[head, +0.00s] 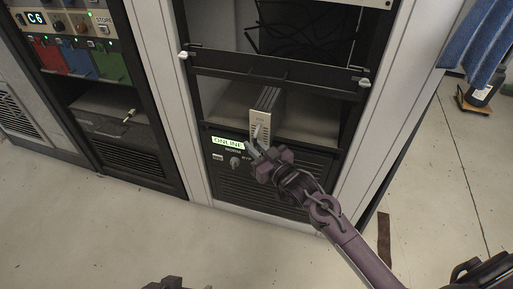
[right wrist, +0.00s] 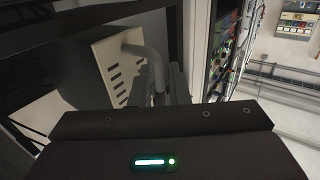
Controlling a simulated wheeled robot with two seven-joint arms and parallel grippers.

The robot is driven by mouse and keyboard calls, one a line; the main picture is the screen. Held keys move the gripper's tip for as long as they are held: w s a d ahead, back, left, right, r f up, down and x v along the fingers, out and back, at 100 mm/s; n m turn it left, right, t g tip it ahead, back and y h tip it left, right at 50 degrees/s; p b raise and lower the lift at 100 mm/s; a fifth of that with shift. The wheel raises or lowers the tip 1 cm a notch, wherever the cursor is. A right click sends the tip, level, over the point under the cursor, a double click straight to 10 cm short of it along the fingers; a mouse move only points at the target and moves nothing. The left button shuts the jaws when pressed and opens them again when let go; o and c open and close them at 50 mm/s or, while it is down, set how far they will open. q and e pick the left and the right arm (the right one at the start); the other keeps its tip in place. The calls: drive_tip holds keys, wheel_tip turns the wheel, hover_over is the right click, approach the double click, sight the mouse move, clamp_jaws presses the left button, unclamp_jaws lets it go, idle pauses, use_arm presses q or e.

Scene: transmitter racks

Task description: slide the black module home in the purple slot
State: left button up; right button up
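The module (head: 265,108) stands upright on the shelf of an open rack bay, with a pale slotted faceplate, a handle and a dark ribbed body behind. In the right wrist view its faceplate (right wrist: 118,70) and grey tubular handle (right wrist: 152,62) show up close. My right gripper (head: 260,150) is at the lower part of the handle, in front of the faceplate. Its fingertips are close around the handle, but the grip itself is hidden. Only a dark tip of what looks like my left gripper (head: 168,284) shows at the bottom edge. I cannot make out a purple slot.
A panel with a lit ONLINE label (head: 228,143) is below the bay. A dark crossbar (head: 275,72) runs above it. The left rack holds red, blue and green fronts (head: 80,62). A blue cloth (head: 482,40) hangs at the upper right.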

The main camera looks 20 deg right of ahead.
clamp_jaws()
use_arm(q)
drive_tip(key=shift+s, duration=0.1)
idle(1.2)
drive_tip(key=shift+r+p, duration=0.75)
drive_tip(key=shift+p, duration=0.1)
use_arm(e)
drive_tip(key=shift+r, duration=0.75)
drive_tip(key=shift+w, duration=0.1)
